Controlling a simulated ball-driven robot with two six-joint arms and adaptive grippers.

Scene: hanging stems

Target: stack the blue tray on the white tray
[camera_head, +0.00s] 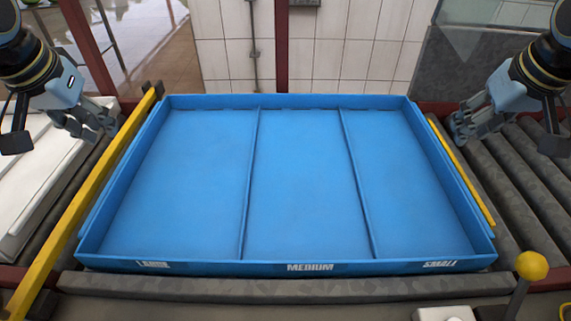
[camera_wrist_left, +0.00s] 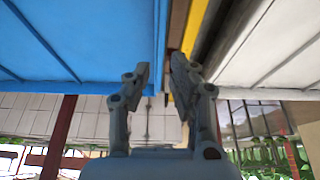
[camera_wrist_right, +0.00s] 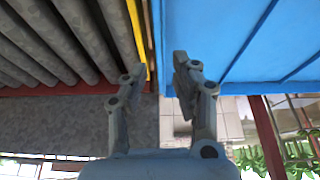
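The blue tray (camera_head: 305,264) lies flat in the middle of the head view, empty, with two dividers and the labels LARGE, MEDIUM and SMALL on its front wall. Its edge shows in both wrist views. A white, ribbed surface that looks like the white tray (camera_head: 40,172) is at the left, partly cut off; it also shows in the left wrist view (camera_wrist_left: 268,48). My left gripper (camera_head: 104,124) is open and empty outside the blue tray's left side. My right gripper (camera_head: 460,128) is open and empty outside its right side. Both appear apart from the tray.
A yellow rail (camera_head: 75,215) runs between the blue tray and the white surface. Another yellow rail (camera_head: 462,178) runs along the right side, with grey rollers (camera_head: 520,165) beyond. A yellow ball-topped lever (camera_head: 531,266) stands at front right. A tiled wall (camera_head: 345,45) is behind.

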